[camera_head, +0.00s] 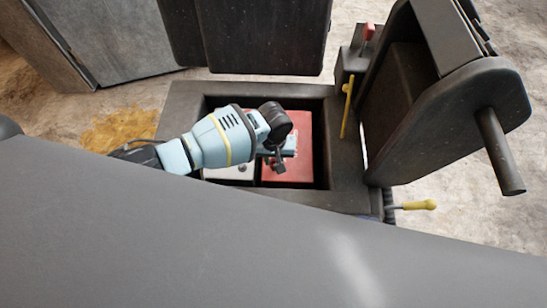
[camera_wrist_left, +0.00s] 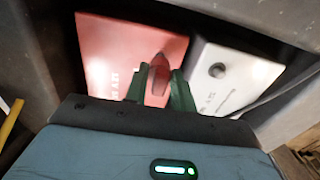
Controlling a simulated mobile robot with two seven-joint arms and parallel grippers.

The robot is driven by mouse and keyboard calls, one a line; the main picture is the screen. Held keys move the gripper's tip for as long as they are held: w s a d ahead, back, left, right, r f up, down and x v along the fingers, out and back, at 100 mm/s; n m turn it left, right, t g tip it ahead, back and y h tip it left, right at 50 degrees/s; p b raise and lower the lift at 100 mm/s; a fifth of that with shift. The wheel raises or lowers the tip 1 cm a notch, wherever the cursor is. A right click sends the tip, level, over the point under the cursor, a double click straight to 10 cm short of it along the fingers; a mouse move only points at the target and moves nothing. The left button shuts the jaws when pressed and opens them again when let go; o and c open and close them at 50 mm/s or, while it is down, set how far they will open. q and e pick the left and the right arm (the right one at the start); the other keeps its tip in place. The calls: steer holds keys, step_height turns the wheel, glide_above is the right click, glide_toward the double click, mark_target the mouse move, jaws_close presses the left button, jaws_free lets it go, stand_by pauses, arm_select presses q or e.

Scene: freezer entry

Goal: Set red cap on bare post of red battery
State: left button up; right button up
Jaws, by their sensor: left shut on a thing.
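The red battery (camera_head: 299,172) sits in the right half of a dark open compartment. It also shows in the left wrist view (camera_wrist_left: 118,50). My left gripper (camera_head: 277,160) is over the red battery. In the left wrist view its green fingers (camera_wrist_left: 160,88) are shut on the red cap (camera_wrist_left: 161,72), a small dark red pointed piece, held in front of the battery's right side. Whether the cap touches the battery, I cannot tell. The red battery's bare post is not visible, perhaps hidden by the gripper. My right gripper is not in view.
A white battery (camera_head: 228,175) with a dark round post (camera_wrist_left: 217,71) stands beside the red one. The compartment's raised grey rim (camera_head: 185,107) surrounds both. A yellow lever (camera_head: 347,108), red knob (camera_head: 369,32) and dark seat-like frame (camera_head: 430,110) stand to the right.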

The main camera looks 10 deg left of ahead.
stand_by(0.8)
arm_select(q)
steer(key=shift+f+b, duration=0.35)
steer(key=shift+f, duration=1.1)
stand_by(0.3)
steer(key=o, duration=1)
steer(key=shift+o, duration=0.2)
step_height(320, 180, up, 7)
steer(key=shift+f+p, duration=0.15)
steer(key=shift+p, duration=0.8)
steer(key=shift+r, duration=0.55)
